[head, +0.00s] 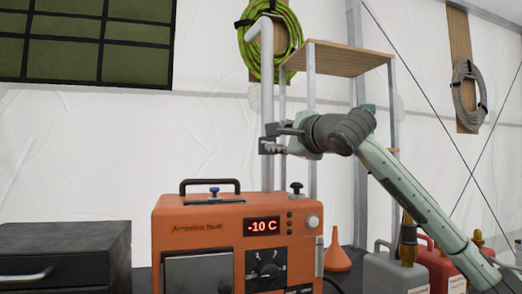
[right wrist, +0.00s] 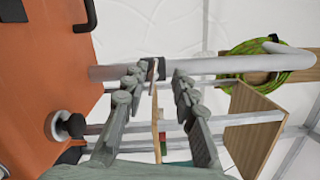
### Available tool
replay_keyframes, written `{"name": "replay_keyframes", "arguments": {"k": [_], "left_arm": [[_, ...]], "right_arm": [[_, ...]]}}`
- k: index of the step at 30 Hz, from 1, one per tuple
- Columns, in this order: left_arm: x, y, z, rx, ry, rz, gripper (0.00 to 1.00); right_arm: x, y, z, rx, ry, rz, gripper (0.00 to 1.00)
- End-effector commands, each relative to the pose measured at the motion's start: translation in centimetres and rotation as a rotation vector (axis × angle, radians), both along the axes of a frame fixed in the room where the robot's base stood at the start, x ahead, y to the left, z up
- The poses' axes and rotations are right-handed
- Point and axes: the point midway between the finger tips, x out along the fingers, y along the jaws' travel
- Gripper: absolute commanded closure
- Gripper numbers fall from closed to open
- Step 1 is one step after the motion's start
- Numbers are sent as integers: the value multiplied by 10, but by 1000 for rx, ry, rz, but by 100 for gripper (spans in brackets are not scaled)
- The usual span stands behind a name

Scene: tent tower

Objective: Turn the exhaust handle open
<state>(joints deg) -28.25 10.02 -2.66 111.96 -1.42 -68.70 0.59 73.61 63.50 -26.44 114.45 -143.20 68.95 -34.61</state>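The grey exhaust pipe (head: 267,100) rises behind the orange heater (head: 190,240) and bends at the top. A small dark plate (head: 267,146) sits at the pipe; it looks like the exhaust handle, and its exact angle is hard to tell. My right gripper (head: 284,139) is beside the pipe at the plate's height. In the right wrist view, the right gripper (right wrist: 160,76) has its fingers apart. The dark plate (right wrist: 152,70) shows between or just beyond its fingertips, against the pipe (right wrist: 225,65); contact cannot be told. My left gripper is out of view.
A wooden-topped shelf frame (head: 345,58) stands right behind the gripper. A green hose coil (head: 245,50) and a grey coil (head: 463,85) hang on the wall. A dark case (head: 70,250) stands left; an orange funnel (head: 337,255) and jerrycans (head: 385,272) stand right.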

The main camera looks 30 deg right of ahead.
Motion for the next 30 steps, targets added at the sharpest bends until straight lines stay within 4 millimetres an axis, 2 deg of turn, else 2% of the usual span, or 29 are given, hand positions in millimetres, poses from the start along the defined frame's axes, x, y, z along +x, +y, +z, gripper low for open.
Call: {"name": "replay_keyframes", "arguments": {"k": [2,5,18,23,30], "left_arm": [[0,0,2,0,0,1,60],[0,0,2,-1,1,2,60],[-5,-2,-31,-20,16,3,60],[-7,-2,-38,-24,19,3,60],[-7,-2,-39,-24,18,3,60]], "right_arm": [[-10,-18,-8,-23,30,-75,72],[-11,-27,-11,-30,48,-113,72],[51,-42,-12,-27,51,-112,72],[61,-44,-13,-28,50,-111,72],[62,-44,-13,-29,49,-110,72]]}}
